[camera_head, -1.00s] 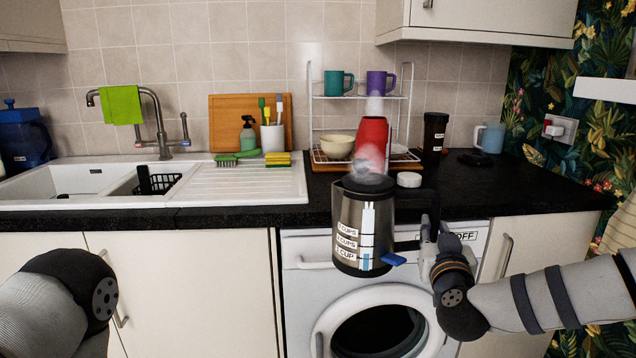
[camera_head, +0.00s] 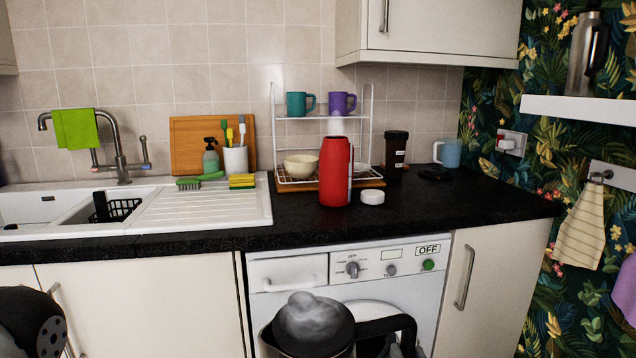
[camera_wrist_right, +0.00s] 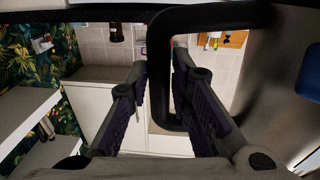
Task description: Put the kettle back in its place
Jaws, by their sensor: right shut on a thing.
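The kettle (camera_head: 312,328) is at the bottom of the head view, in front of the washing machine and below the counter edge. Its dark lid and black handle show, with a grey cloudy puff over the lid; its lower body is cut off. In the right wrist view its metal body (camera_wrist_right: 280,85) is at the right. My right gripper (camera_wrist_right: 160,68) has its fingers on either side of the black handle (camera_wrist_right: 161,100) and is shut on it. A flat black round thing, possibly the kettle's base (camera_head: 436,173), lies on the counter's right part.
A red canister (camera_head: 335,172) and white lid (camera_head: 372,197) stand near the counter's front, before the mug rack (camera_head: 318,117). The counter's right front (camera_head: 480,205) is clear. A shelf (camera_head: 580,109) juts out right.

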